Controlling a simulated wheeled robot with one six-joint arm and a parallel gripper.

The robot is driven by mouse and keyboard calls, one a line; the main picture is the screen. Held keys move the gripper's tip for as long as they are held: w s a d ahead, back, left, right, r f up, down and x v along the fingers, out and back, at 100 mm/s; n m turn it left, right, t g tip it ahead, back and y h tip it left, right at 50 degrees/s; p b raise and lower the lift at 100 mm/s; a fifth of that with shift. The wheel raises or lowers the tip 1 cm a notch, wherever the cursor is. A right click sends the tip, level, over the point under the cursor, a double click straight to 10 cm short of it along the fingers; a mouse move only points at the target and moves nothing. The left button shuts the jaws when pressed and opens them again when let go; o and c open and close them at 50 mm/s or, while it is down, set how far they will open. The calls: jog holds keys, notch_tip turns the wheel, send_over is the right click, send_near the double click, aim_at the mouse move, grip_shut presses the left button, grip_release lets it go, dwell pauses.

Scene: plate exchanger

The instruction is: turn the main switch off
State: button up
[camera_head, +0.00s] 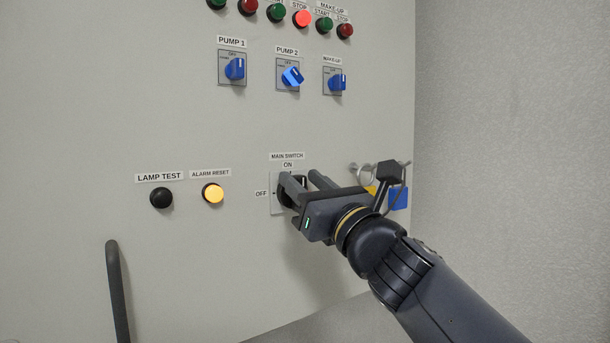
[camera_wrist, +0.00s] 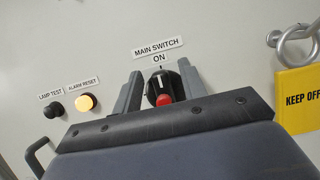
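The main switch (camera_wrist: 162,84) is a black rotary knob with a white line and a red part at its near end. In the wrist view its white line points up toward the ON label (camera_wrist: 159,58). In the head view its plate (camera_head: 276,206) shows an OFF mark at the left, and my gripper hides much of the knob. My gripper (camera_head: 306,183) is at the switch with its fingers apart. In the wrist view one finger (camera_wrist: 131,93) is left of the knob and the other (camera_wrist: 189,79) is right, close beside it. I cannot tell whether they touch it.
A lit alarm reset button (camera_head: 213,193) and a black lamp test button (camera_head: 161,198) are to the left. Blue selector knobs (camera_head: 292,76) are above. Right of the switch hang metal rings (camera_wrist: 297,46) and a yellow KEEP OFF tag (camera_wrist: 299,98). A dark handle (camera_head: 117,290) stands lower left.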

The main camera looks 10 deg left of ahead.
jog(key=shift+w+a, duration=0.1)
jog(key=shift+a, duration=0.05)
grip_shut()
dwell(0.4)
